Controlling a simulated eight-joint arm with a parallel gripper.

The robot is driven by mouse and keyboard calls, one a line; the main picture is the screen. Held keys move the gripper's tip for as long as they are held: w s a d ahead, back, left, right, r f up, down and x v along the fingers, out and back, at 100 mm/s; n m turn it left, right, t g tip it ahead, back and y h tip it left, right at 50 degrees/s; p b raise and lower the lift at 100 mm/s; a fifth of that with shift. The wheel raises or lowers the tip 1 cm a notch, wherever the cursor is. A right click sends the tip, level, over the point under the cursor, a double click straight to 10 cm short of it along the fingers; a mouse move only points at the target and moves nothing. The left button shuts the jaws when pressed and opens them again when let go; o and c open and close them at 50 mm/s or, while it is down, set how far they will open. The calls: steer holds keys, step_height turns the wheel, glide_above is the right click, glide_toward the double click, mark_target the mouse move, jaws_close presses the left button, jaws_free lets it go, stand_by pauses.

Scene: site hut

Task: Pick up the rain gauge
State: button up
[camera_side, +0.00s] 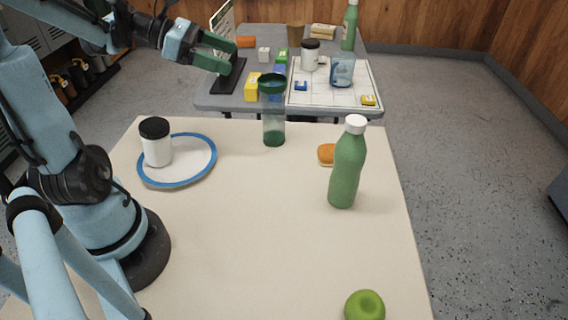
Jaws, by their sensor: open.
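The rain gauge (273,112) appears to be the clear cylinder with a dark green funnel top and a green lower part. It stands upright at the far edge of the near table, right of the plate. My gripper (228,58) has green fingers and is at the upper left, raised above and left of the gauge. It is open, apart from the gauge, and nothing shows between its fingers.
On the near table (260,240) are a blue-rimmed plate (187,178) bearing a black-lidded white jar (156,143), a green bottle (347,165), an orange-brown bun-like item (326,154) and a green apple (364,305). A second table behind holds several items. The near table's middle is clear.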

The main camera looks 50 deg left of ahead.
mark_target(272, 90)
steer(key=shift+n+t, duration=0.3)
steer(key=shift+n, duration=0.2)
steer(key=shift+w+d+f, duration=1.1)
steer(key=shift+w+f, duration=0.3)
steer(key=shift+f, duration=0.1)
steer(key=shift+w+d+f, duration=1.05)
steer(key=shift+w+f, duration=0.35)
steer(key=shift+f, duration=0.15)
steer(key=shift+w+d+f, duration=1.1)
steer(key=shift+w+f, duration=0.3)
steer(key=shift+f, duration=0.1)
steer(key=c, duration=1.3)
steer(key=shift+c, duration=0.2)
steer(key=shift+r, duration=0.15)
